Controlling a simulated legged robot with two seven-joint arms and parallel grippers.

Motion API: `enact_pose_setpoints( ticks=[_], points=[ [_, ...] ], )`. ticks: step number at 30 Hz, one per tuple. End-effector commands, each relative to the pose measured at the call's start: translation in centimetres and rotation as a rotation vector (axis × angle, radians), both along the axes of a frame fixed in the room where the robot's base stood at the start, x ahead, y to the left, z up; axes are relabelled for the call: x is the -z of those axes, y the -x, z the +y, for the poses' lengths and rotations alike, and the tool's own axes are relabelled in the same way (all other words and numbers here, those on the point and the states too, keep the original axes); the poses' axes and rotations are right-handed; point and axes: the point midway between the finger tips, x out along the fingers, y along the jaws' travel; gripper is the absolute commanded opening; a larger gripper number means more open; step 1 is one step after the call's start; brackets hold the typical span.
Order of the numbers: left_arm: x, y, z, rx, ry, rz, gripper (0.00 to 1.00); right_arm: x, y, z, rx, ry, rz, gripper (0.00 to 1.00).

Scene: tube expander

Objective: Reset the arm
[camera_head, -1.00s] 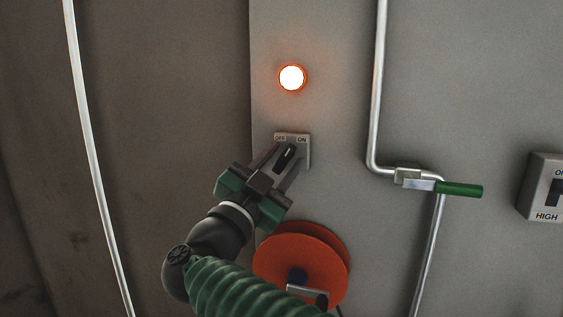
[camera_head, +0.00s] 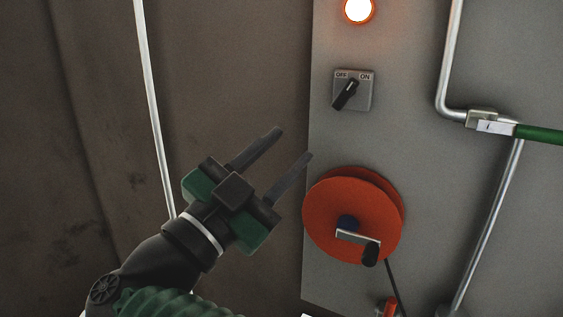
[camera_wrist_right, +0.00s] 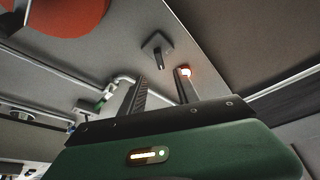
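My right gripper (camera_head: 294,143) is open and empty, with its two dark fingers apart. In the head view it is left of and below the rotary switch (camera_head: 352,91), clear of it. The switch is a grey plate marked OFF and ON with a black knob, whose upper end tilts toward ON. In the right wrist view, the switch (camera_wrist_right: 157,47) shows beyond the open fingers (camera_wrist_right: 161,76). The round lamp (camera_head: 358,9) above the switch is lit white with an orange rim; it also shows in the wrist view (camera_wrist_right: 185,72). My left gripper is not in view.
An orange-red reel (camera_head: 350,205) with a crank handle sits on the grey panel (camera_head: 410,160), close to the gripper's right. A metal pipe with a green-handled valve (camera_head: 538,133) is farther right. A thin white pipe (camera_head: 153,95) runs down the brown wall at left.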

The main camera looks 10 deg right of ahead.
Motion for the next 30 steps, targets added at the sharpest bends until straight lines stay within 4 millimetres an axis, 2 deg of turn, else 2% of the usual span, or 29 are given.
enact_pose_setpoints(
  ticks=[7, 10, 14, 16, 17, 19, 22, 26, 30],
  points=[
    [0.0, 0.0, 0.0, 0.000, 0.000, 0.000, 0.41, 0.0, 0.0, 0.0, 0.000, 0.000, 0.000, 0.38],
    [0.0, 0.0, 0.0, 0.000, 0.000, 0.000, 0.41, 0.0, -0.8, 0.2, -0.027, 0.024, -0.009, 0.38],
    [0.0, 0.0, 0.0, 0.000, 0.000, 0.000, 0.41, 0.6, -4.8, 1.3, -0.179, 0.146, -0.025, 0.38],
    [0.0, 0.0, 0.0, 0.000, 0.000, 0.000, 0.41, 2.3, -7.8, 2.4, -0.310, 0.236, 0.004, 0.38],
    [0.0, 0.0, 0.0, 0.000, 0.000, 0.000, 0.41, 3.4, -9.1, 2.8, -0.368, 0.273, 0.030, 0.38],
    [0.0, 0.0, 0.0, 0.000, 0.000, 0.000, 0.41, 7.1, -11.5, 3.5, -0.502, 0.344, 0.120, 0.38],
    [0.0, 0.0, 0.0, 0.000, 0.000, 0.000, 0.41, 13.1, -13.6, 3.6, -0.655, 0.396, 0.280, 0.38],
    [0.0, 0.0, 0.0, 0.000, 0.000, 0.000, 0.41, 21.4, -14.1, 2.3, -0.792, 0.407, 0.508, 0.38],
    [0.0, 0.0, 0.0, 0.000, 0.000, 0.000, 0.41, 29.9, -12.5, -0.2, -0.887, 0.369, 0.761, 0.38]
  ],
)
